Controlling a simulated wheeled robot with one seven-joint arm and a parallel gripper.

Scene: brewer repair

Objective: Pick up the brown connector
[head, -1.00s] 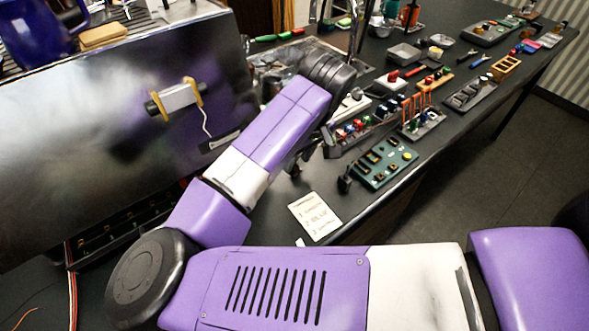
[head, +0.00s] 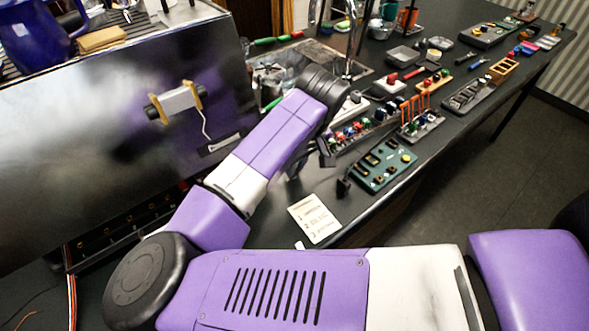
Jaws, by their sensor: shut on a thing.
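The board carries several small dark and brownish connectors and a yellow round part. They are too small for me to tell which one is the brown connector, or whether it is the thing in my jaws.
A white note card (head: 315,217) lies in front of my gripper. A rack with orange uprights (head: 424,126) stands behind the board. A large dark panel (head: 110,150) fills the left side. The bench's front edge runs close to the board.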

